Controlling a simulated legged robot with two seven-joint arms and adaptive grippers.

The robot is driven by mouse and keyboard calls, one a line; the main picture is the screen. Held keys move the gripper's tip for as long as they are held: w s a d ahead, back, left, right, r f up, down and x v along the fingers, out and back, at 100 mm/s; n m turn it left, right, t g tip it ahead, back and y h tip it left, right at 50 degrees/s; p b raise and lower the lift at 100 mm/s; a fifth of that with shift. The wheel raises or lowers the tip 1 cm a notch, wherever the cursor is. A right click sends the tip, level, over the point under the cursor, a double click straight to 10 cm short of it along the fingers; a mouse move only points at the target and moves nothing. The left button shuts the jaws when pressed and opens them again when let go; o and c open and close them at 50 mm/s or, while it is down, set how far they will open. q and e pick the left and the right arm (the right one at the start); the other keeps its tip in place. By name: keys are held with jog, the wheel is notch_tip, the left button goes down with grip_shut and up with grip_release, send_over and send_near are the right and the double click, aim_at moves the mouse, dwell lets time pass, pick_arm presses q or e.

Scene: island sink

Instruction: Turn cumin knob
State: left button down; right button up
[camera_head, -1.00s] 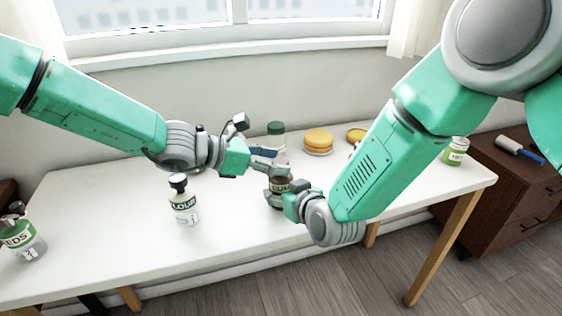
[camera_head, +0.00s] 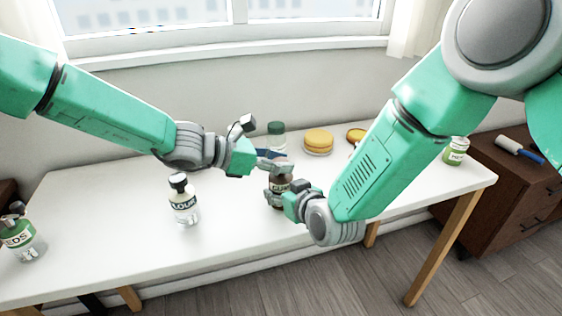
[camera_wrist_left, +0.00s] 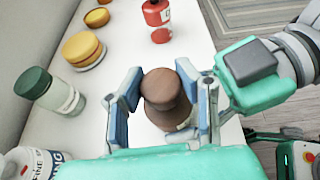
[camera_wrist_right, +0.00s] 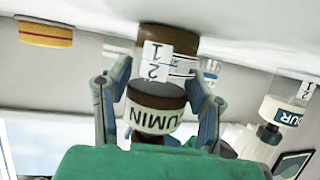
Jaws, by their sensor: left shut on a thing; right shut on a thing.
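The cumin jar (camera_head: 280,184) stands on the white table, mostly hidden by my grippers. Its CUMIN label (camera_wrist_right: 152,117) shows upside down in the right wrist view, with tags numbered 1 and 2 farther up the picture. Its round brown knob (camera_wrist_left: 160,88) is on top. My left gripper (camera_head: 274,162) comes from above and is shut on the knob, one finger on each side; its fingers also show in the left wrist view (camera_wrist_left: 161,105). My right gripper (camera_head: 280,195) is shut on the jar's body from the near right; it also shows in the right wrist view (camera_wrist_right: 158,105).
A flour jar (camera_head: 183,202) stands left of the grippers and a seeds jar (camera_head: 22,240) at the far left. Behind are a green-capped jar (camera_head: 276,136) and a yellow stack (camera_head: 318,142).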

pick_arm(q)
jog(key=shift+w+a+m+g+h, duration=0.15)
jog(key=shift+m+g+h, duration=0.15)
jog(key=shift+m+g, duration=0.8)
jog(key=m+g, duration=0.3)
jog(key=shift+g, duration=0.3)
jog(key=c, duration=1.1)
grip_release()
jog(key=v, duration=1.2)
jog(key=shift+f, duration=0.15)
